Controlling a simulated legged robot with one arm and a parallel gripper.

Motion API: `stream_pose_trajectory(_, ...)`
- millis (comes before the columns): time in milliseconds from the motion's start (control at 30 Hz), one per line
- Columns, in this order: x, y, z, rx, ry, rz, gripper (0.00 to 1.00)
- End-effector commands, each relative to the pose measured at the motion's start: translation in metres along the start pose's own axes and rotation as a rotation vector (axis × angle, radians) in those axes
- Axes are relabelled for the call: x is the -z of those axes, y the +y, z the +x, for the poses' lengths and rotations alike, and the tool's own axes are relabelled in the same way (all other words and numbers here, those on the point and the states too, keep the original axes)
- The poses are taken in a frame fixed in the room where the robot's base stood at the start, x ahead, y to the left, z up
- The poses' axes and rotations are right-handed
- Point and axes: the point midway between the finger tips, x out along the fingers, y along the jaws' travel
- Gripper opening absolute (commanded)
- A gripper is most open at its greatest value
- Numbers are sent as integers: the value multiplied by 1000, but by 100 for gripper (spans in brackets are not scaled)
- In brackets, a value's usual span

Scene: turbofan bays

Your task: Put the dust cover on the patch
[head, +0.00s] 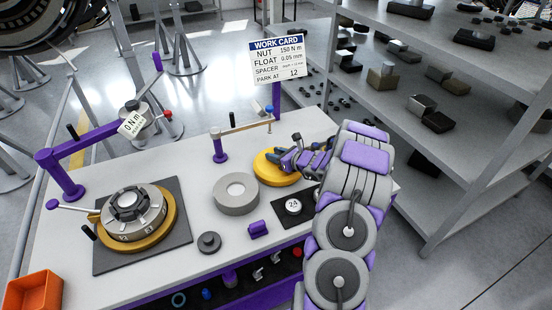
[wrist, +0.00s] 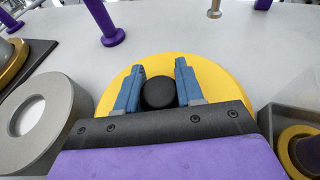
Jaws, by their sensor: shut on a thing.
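The dust cover is a round yellow disc (head: 268,173) with a black knob (wrist: 159,92) at its middle. It is at the right part of the bench, and its yellow face shows in the wrist view (wrist: 215,80). My gripper (head: 287,155) is shut on the knob, with a blue finger on each side of it in the wrist view (wrist: 160,88). I cannot tell whether the cover touches the bench or is slightly above it. A dark square patch (head: 278,219) lies in front of the cover, with a round piece marked 24 (head: 293,206) on it.
A grey ring (head: 236,193) stands left of the cover. A small dark disc (head: 209,242) and a purple block (head: 258,229) lie in front. A hub assembly (head: 133,212) on a dark mat (head: 172,254) fills the left. A purple post (head: 219,147) stands behind.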

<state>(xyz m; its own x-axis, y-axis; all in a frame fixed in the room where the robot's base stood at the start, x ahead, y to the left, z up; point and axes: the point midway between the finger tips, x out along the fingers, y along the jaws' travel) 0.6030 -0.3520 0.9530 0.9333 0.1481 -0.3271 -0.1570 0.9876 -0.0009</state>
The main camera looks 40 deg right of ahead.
Motion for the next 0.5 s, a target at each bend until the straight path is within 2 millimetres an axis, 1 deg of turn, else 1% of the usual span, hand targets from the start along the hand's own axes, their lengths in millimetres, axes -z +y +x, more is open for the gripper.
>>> stream_pose_trajectory(33,8,-1,2,0,1,1,3)
stream_pose_trajectory(67,10,-1,3,0,1,0,3)
stream_pose_trajectory(367,10,0,3,0,0,-1,3)
stream_pose_trajectory(400,10,0,3,1,0,-1,39)
stream_pose_trajectory(500,10,1,3,1,0,-1,48)
